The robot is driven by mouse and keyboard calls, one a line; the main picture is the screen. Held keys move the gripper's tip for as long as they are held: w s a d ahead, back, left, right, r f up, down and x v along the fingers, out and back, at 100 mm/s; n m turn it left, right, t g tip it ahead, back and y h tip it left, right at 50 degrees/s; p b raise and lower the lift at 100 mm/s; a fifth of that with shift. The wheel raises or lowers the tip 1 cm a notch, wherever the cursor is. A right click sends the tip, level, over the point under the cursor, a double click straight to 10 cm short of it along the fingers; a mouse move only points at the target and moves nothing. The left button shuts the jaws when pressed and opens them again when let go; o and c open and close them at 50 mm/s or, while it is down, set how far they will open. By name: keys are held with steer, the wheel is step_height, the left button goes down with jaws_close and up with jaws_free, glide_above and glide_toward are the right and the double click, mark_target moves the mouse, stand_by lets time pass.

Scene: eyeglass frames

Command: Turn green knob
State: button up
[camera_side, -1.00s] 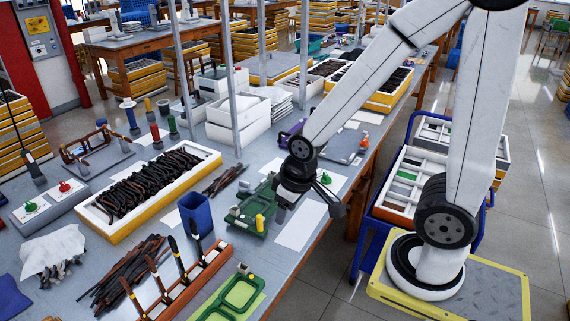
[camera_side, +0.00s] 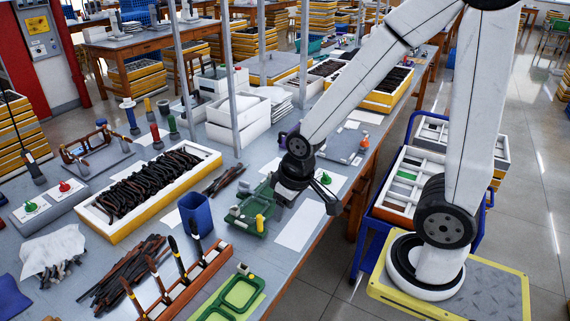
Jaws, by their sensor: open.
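A green knob (camera_side: 31,207) sits on a low grey box (camera_side: 36,217) at the far left of the bench. My gripper (camera_side: 305,198) is open, pointing down over the right part of the bench beside a green fixture (camera_side: 252,214) with a yellow post. It is far to the right of the green knob and apart from it.
A wooden rack (camera_side: 190,286) holds upright tools in front. A white cloth (camera_side: 52,247) lies near the knob boxes.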

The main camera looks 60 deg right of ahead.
steer(key=w+d+f+m, duration=0.2)
steer(key=w+d, duration=0.5)
steer(key=d, duration=0.1)
steer(key=m+h, duration=0.3)
steer(key=m, duration=0.4)
glide_toward(327, 175)
steer(key=f, duration=0.1)
steer(key=shift+d+f+t, duration=0.15)
steer(key=shift+d+t, duration=0.05)
steer(key=shift+t, duration=0.1)
steer(key=shift+f, duration=0.15)
steer(key=shift+x, duration=3.75)
steer(key=shift+c, duration=0.2)
